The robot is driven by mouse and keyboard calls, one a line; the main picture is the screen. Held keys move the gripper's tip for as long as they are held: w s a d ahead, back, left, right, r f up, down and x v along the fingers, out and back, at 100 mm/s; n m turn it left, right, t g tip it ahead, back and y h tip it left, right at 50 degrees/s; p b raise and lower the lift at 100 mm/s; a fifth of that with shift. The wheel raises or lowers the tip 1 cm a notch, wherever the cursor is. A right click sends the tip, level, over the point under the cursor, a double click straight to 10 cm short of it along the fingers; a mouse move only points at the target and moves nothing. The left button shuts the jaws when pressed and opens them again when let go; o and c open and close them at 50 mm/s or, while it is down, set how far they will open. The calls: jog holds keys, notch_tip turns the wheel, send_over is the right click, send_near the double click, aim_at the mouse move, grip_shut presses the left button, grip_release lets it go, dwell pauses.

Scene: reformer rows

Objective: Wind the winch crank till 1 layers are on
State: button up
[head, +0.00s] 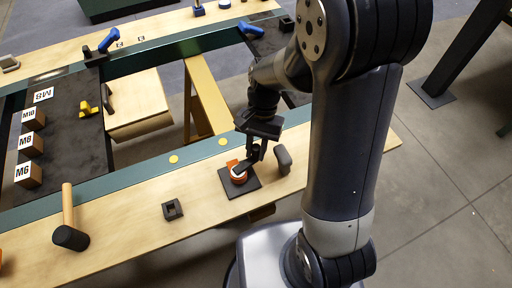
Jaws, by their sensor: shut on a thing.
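The winch stands on a square black base plate (240,189) on the near wooden bench. Its orange drum (238,178) shows on top, with a dark crank arm (245,164) reaching up and right from the drum's middle. My gripper (256,154) points down at the outer end of the crank and is shut on its handle. The handle is mostly hidden by the dark fingers. How many layers are on the drum is too small to tell.
A dark rounded block (283,160) stands close to the right of the winch. Labelled wooden blocks (29,175) stand on the dark mat.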

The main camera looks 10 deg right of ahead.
grip_shut()
jog(key=m, duration=0.1)
jog(key=s+m, duration=0.1)
jog(key=m, duration=0.1)
jog(key=shift+s+d+t+y, duration=0.25)
jog(key=shift+d+t+y, duration=0.05)
jog(key=shift+t+y, duration=0.1)
jog(key=o, duration=0.6)
grip_release()
jog(key=shift+r, duration=0.1)
